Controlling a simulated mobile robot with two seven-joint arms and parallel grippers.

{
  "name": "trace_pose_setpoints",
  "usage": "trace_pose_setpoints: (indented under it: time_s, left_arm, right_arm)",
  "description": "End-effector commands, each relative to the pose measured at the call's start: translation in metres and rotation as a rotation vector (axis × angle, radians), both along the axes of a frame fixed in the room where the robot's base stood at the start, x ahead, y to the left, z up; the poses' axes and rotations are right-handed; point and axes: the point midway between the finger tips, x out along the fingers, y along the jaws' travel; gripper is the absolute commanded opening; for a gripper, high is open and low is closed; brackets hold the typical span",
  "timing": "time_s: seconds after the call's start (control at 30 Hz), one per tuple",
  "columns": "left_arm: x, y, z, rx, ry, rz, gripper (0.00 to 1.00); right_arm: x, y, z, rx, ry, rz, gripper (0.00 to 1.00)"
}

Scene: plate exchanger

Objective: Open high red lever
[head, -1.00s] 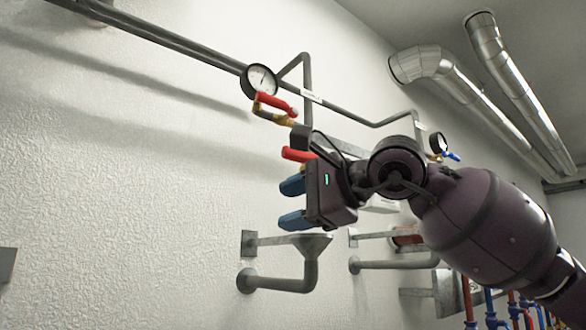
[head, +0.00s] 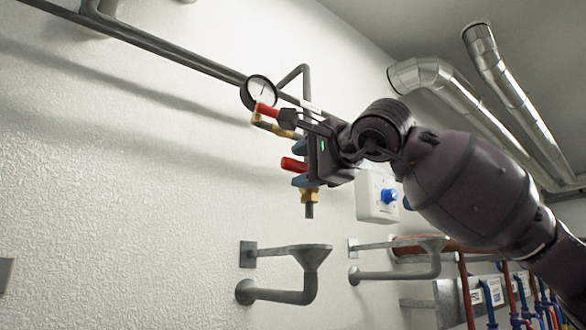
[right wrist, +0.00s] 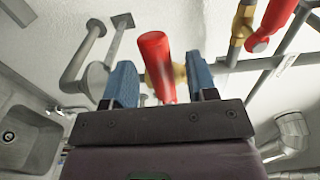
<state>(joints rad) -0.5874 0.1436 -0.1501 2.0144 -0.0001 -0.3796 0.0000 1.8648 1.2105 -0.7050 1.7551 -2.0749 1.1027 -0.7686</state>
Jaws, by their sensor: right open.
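The upper red lever (head: 265,109) sits on a brass valve just below a round gauge in the head view; a dark part of my gripper covers its right end. A second, lower red lever (head: 293,164) points out from the pipe below it. My right gripper (head: 301,165) is open, with one blue finger above the lower lever and one below it. In the right wrist view this lower lever (right wrist: 154,60) stands between the two blue fingers, with a gap on each side. The upper lever (right wrist: 274,18) is at the top right there. My left gripper is not in view.
The gauge (head: 258,92) and grey pipes (head: 150,42) run along the white wall close to the levers. A white box with a blue knob (head: 389,197) is behind my wrist. Funnel drains (head: 300,257) stick out lower down.

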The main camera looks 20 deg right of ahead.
Motion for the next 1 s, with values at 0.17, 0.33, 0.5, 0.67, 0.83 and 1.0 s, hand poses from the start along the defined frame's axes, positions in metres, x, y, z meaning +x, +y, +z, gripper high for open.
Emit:
trace_pose_setpoints:
  time_s: [0.17,0.33,0.5,0.67,0.83,1.0]
  left_arm:
    - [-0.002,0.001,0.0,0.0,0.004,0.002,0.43]
    - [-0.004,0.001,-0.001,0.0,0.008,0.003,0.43]
    - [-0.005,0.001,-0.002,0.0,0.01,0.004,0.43]
    - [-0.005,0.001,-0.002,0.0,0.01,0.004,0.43]
    - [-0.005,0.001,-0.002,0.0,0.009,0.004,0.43]
    - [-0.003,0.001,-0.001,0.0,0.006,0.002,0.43]
  right_arm:
    - [0.02,0.008,0.001,0.002,0.002,0.002,0.52]
    - [0.029,0.011,0.0,0.0,0.0,0.001,0.52]
    - [0.03,0.011,0.0,0.0,0.0,0.001,0.52]
    - [0.03,0.011,0.0,0.0,0.0,0.001,0.48]
    - [0.03,0.011,0.0,0.0,0.0,0.001,0.21]
    - [0.03,0.011,0.0,0.0,0.0,0.001,0.0]
